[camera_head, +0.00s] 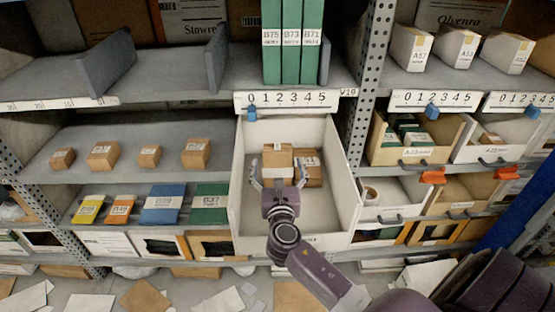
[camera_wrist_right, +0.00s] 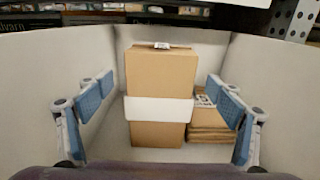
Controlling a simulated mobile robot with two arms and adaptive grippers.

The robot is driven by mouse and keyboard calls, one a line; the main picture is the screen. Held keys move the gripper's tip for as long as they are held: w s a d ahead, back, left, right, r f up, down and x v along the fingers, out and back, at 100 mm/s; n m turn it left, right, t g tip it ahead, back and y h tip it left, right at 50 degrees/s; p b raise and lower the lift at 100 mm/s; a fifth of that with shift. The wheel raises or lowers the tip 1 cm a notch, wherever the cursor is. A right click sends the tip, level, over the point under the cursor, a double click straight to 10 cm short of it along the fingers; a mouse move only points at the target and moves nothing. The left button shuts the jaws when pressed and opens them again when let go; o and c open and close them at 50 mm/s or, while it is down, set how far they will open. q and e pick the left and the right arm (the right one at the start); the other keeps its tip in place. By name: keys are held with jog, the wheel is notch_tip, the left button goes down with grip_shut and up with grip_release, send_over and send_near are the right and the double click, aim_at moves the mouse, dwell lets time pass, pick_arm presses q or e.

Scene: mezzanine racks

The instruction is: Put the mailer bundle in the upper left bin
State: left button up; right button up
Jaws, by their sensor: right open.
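A tan block with a white band (camera_wrist_right: 160,110), which looks like the mailer bundle, stands upright in an open white bin (camera_head: 246,205). It also shows in the head view (camera_head: 277,153). My right gripper (camera_head: 277,172) is inside the bin, open, its blue-padded fingers on either side of the block with gaps; it also shows in the wrist view (camera_wrist_right: 160,115). A labelled brown stack (camera_wrist_right: 209,125) lies right of the block, partly behind a finger. My left gripper is not in view.
Right of a perforated post (camera_head: 368,70), a tan bin (camera_head: 414,155) holding green boxes is the upper left of several bins. A white bin (camera_head: 488,152) adjoins it. Small cartons (camera_head: 103,154) stand on the left shelf. Green binders (camera_head: 291,50) stand above the open bin.

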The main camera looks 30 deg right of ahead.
jog(key=v, duration=0.4)
jog(key=shift+s+a, duration=0.1)
jog(key=shift+s, duration=0.1)
jog(key=shift+r, duration=0.1)
